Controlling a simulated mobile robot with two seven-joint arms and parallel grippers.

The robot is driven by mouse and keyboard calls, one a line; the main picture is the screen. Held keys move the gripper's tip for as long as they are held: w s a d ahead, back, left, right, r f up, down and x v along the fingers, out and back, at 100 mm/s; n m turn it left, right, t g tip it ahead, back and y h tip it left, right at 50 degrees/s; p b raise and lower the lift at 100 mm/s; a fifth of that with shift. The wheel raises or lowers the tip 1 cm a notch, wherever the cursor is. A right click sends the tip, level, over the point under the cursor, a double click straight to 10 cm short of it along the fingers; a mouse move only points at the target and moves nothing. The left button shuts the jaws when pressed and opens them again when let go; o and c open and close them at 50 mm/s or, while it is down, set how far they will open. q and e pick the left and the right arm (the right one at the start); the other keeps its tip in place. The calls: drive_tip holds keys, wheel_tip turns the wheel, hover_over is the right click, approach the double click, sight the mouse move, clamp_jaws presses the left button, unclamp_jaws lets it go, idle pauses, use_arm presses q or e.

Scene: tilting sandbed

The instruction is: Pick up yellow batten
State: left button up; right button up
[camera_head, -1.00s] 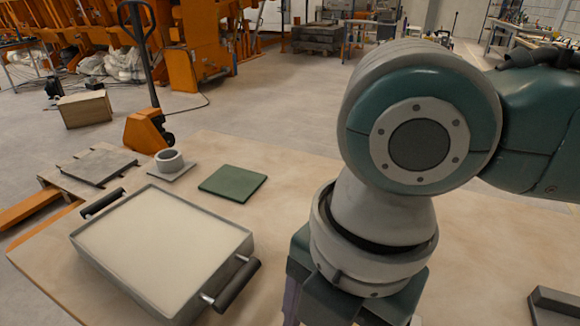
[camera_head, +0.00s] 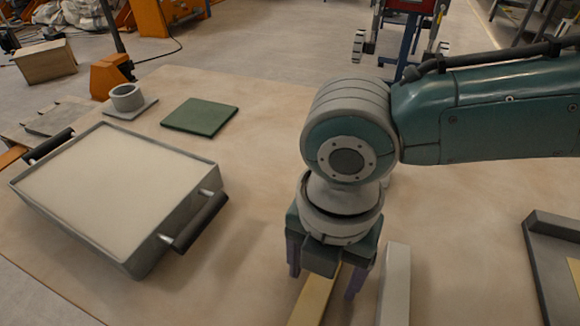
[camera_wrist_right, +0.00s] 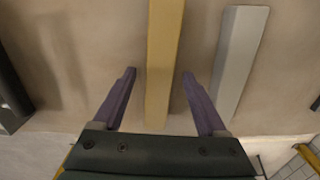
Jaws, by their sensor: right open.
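The yellow batten (camera_head: 311,303) lies on the table below my right gripper in the head view, partly hidden by it and cut off by the bottom edge. In the right wrist view the batten (camera_wrist_right: 164,60) runs lengthwise between the two purple fingers. My right gripper (camera_head: 323,284) points down, open and empty. In the wrist view its fingertips (camera_wrist_right: 158,74) stand apart on either side of the batten, with a gap on both sides. I cannot tell exactly how high the fingertips are above the table. My left gripper is not in view.
A grey batten (camera_head: 395,287) lies close to the right. A sand-filled tray with handles (camera_head: 140,262) stands left. Behind it are a green plate (camera_head: 200,116) and a grey ring (camera_head: 127,97) on a pad. A dark-rimmed tray (camera_head: 536,265) is at the right edge.

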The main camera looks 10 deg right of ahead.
drive_tip(key=shift+f, duration=0.15)
clamp_jaws()
idle(0.5)
